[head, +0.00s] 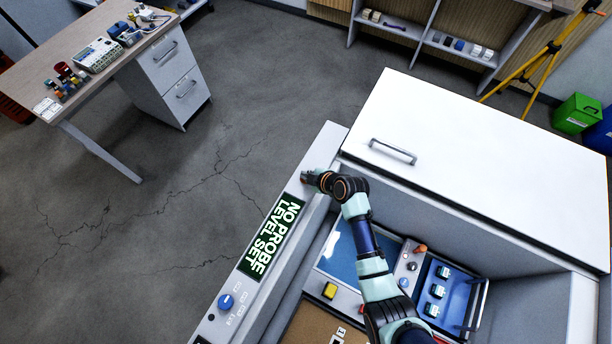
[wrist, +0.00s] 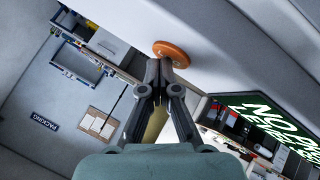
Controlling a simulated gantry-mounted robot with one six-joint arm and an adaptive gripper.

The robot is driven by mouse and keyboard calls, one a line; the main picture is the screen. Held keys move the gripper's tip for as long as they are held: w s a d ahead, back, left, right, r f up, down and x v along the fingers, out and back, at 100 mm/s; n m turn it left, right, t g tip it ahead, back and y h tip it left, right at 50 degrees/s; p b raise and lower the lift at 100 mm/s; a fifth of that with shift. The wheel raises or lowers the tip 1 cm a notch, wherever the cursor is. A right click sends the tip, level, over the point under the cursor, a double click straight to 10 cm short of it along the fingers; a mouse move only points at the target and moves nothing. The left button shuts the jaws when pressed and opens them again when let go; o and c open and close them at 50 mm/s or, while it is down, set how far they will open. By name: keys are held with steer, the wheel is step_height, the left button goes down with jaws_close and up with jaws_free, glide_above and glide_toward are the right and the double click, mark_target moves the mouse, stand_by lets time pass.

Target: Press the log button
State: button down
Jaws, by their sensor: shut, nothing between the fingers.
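In the wrist view an orange round button (wrist: 173,53) stands out from a pale panel (wrist: 215,50), just beyond my fingertips. A small mark on it is too small to read, so I cannot be sure it is the log button. My gripper (wrist: 160,68) is shut and empty, its tips at the button's lower left edge in the picture. I cannot tell whether they touch it. In the head view my gripper (head: 309,177) is at the upper end of the sloped console strip (head: 322,150). The button cannot be made out there.
A display (head: 272,238) on the strip reads "NO PROBE LEVEL SET". Below it is a blue knob (head: 226,301). A white lid with a handle (head: 393,151) lies to the right. A yellow button (head: 329,290) and a blue tray (head: 436,290) are inside the bench.

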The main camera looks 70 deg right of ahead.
steer(key=shift+r+p, duration=0.6)
steer(key=shift+r, duration=0.25)
steer(key=shift+r+p, duration=2)
steer(key=shift+r, duration=0.5)
